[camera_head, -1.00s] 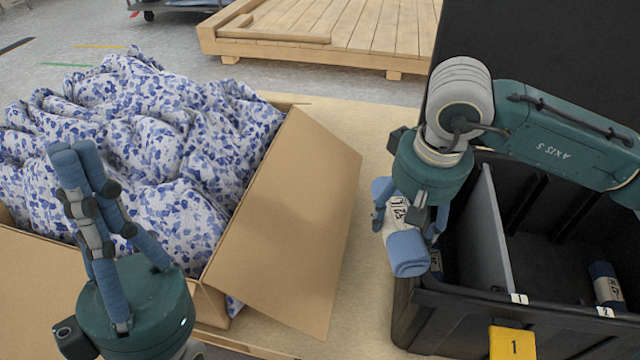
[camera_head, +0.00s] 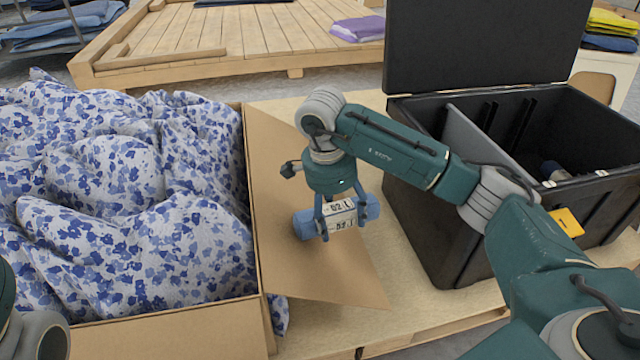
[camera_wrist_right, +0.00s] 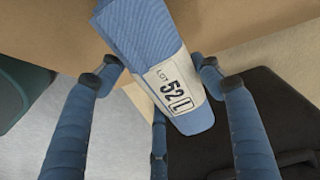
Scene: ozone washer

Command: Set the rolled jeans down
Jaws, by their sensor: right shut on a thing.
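The rolled jeans (camera_head: 304,224) are a blue roll with a white label band. My right gripper (camera_head: 340,212) is shut on them and holds them in the air over the open flap (camera_head: 330,270) of the cardboard box.
The cardboard box (camera_head: 180,338) at the left is heaped with blue floral fabric (camera_head: 110,190). A black divided bin (camera_head: 425,225) with its lid up stands at the right, with a dark roll (camera_head: 553,172) inside. A wooden pallet platform (camera_head: 230,35) is behind.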

